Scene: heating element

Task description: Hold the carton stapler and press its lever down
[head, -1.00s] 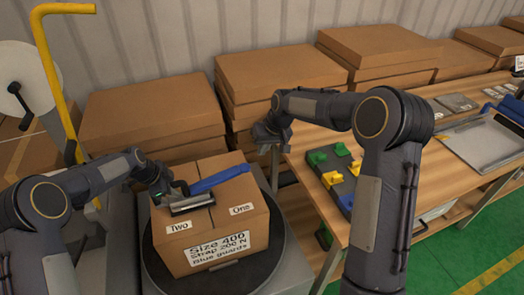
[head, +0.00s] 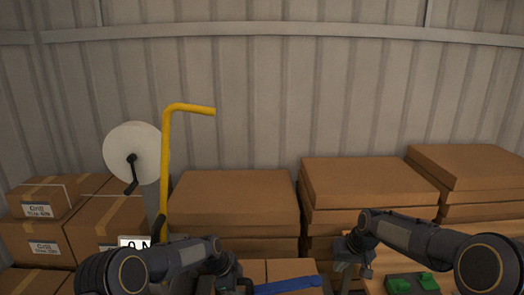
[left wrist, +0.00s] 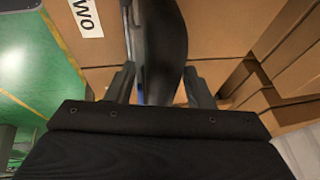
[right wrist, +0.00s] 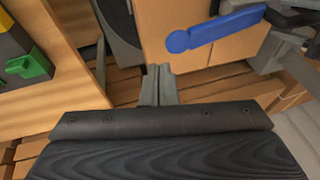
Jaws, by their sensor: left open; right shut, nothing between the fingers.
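The carton stapler sits on top of a cardboard carton (right wrist: 182,50). Its long blue lever (head: 287,286) shows at the bottom edge of the head view and, raised over the carton, in the right wrist view (right wrist: 215,29). My left gripper (head: 228,284) is at the stapler, left of the lever. In the left wrist view its fingers (left wrist: 158,88) stand apart on either side of a dark stapler part (left wrist: 160,45); contact cannot be told. My right gripper (head: 346,256) is right of the lever and apart from it. Its fingertips (right wrist: 158,75) are together and empty.
Stacks of flat brown cartons (head: 232,205) line the back wall. A yellow bent bar (head: 166,170) and a white reel (head: 132,152) stand at the left. A wooden bench with green blocks (head: 412,282) is at the right.

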